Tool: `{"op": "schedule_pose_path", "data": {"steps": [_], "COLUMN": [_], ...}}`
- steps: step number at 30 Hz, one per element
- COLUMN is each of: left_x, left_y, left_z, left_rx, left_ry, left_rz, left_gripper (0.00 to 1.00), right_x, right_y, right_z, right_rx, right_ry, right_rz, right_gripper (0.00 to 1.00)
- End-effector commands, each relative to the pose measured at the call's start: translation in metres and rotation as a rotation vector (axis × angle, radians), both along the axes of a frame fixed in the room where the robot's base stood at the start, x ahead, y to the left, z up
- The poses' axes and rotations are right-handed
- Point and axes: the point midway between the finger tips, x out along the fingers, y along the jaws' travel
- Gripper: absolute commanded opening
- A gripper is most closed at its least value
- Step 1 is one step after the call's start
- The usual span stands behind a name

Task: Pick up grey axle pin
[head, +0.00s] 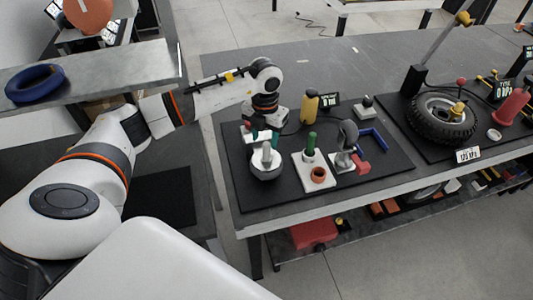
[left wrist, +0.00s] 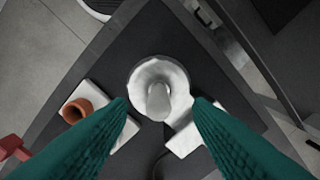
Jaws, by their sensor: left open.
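The grey axle pin (head: 266,154) stands in a white round holder (head: 265,173) on the black mat, near the mat's left front. In the left wrist view the pin (left wrist: 158,100) shows end-on inside the white holder (left wrist: 143,76), centred between my fingers. In the left wrist view the gripper (left wrist: 161,102) has one fingertip on each side of the holder, with nothing held. I cannot tell the exact height gap. My right gripper is not in view.
On the black mat (head: 240,190) beside the holder stand a green pin (head: 311,143), an orange ring (head: 319,174) on a white block, a grey clamp-like part (head: 346,138) and a blue bracket (head: 374,139). A yellow bottle (head: 311,106) stands behind. A tyre (head: 440,121) lies farther right.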

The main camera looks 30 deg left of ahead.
Motion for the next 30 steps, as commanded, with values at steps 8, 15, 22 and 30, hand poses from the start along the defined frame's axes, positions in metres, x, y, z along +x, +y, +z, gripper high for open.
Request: {"op": "schedule_pose_path", "data": {"steps": [8, 15, 22, 30], "left_x": [0.001, 0.006, 0.007, 0.007], "left_y": [-0.001, -0.001, -0.001, -0.001], "left_z": [-0.023, -0.058, -0.07, -0.07], "left_rx": [-0.002, -0.003, -0.003, -0.003], "left_ry": [0.002, 0.003, -0.002, -0.001], "left_rz": [0.0, 0.001, -0.001, -0.001], "left_gripper": [0.47, 0.47, 0.47, 0.24], "right_x": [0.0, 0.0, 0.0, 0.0], "right_y": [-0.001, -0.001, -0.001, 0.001], "right_z": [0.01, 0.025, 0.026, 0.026], "right_rx": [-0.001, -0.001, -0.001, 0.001], "right_ry": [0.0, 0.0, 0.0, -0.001], "right_rz": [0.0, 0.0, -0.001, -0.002], "right_gripper": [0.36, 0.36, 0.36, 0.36]}}
